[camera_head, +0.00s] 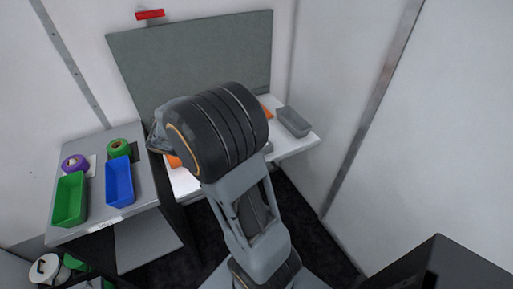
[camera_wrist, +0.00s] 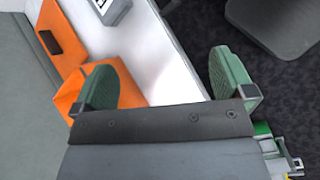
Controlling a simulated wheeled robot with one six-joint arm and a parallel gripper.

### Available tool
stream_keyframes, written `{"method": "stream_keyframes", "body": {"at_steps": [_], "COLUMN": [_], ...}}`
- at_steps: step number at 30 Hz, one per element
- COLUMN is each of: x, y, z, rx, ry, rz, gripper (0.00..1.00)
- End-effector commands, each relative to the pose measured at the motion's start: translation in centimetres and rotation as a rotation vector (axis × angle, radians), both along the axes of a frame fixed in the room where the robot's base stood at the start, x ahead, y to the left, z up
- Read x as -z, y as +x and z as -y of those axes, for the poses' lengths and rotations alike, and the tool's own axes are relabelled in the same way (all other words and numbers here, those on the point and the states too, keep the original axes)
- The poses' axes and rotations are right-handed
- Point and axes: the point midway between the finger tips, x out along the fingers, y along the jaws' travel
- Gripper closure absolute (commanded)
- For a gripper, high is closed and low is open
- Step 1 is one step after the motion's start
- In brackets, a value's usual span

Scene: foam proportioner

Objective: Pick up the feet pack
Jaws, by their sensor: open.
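My gripper (camera_wrist: 163,65) shows in the wrist view with its two green-padded fingers wide apart and nothing held between them. An orange piece (camera_wrist: 130,93) shows beside and behind the left finger. In the head view my arm hides the fingers and the middle of the white worktop (camera_head: 297,146).
A grey-green board (camera_head: 200,50) stands behind. The left table holds a green tray (camera_head: 70,200), a blue tray (camera_head: 119,182), a purple roll (camera_head: 75,163) and a green roll (camera_head: 119,148).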

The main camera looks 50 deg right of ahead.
Motion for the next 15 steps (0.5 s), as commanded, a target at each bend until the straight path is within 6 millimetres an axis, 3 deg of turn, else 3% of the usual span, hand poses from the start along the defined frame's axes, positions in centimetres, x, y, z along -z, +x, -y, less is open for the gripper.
{"method": "stream_keyframes", "body": {"at_steps": [6,15], "x": [4.5,8.0], "y": [3.3,5.1], "z": [5.6,9.3], "rx": [-0.202,-0.341], "ry": [-0.182,-0.291], "rz": [-0.346,-0.577], "gripper": [0.00,0.00]}}
